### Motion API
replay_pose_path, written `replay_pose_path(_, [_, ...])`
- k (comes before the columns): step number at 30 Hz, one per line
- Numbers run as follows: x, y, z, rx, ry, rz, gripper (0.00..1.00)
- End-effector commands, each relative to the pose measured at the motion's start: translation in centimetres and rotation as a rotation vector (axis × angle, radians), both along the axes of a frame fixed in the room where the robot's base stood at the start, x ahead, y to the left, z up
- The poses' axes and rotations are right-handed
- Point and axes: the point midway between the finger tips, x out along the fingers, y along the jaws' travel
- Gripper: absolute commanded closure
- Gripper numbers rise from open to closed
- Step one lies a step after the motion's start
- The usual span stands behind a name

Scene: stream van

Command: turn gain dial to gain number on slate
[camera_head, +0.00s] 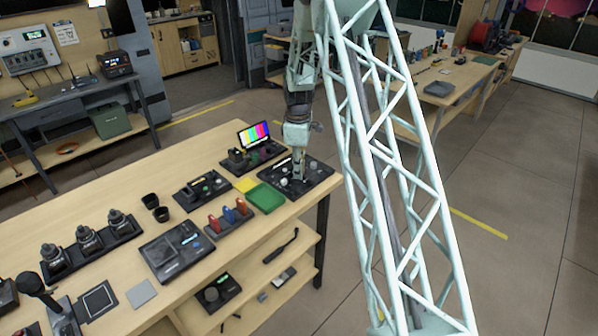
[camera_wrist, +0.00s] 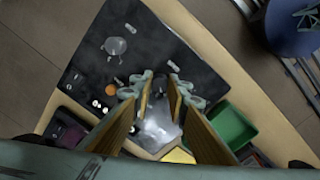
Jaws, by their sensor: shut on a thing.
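A black control panel (camera_head: 318,172) lies at the far right corner of the long wooden table; it also fills the middle of the wrist view (camera_wrist: 150,45). My gripper (camera_head: 298,177) points down onto this panel. In the wrist view my gripper (camera_wrist: 162,88) has its fingers close together around a silvery dial (camera_wrist: 158,128), partly hidden by them. Another grey knob (camera_wrist: 116,45) stands apart on the panel, near an orange button (camera_wrist: 110,89). Labels are too small to read, so I cannot confirm which is the gain dial. No slate with a readable number shows.
A small colour-bar screen (camera_head: 254,135) stands behind the panel. A rack of red and blue items (camera_head: 229,217) and a small black device (camera_head: 201,188) stand further left.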

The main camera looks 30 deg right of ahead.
Motion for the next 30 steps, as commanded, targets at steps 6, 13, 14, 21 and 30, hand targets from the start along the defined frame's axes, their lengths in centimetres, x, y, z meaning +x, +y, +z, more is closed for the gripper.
replay_pose_path(6, [-0.01, 0.05, -0.05, 0.000, 0.001, -0.120, 0.96])
replay_pose_path(13, [0.03, 0.09, -0.04, 0.000, 0.000, -0.280, 0.96])
replay_pose_path(14, [0.04, 0.09, -0.04, 0.000, 0.000, -0.302, 0.96])
replay_pose_path(21, [0.04, 0.12, -0.02, -0.001, -0.001, -0.476, 0.96])
replay_pose_path(30, [0.06, 0.19, -0.03, 0.000, 0.000, -0.696, 0.96])
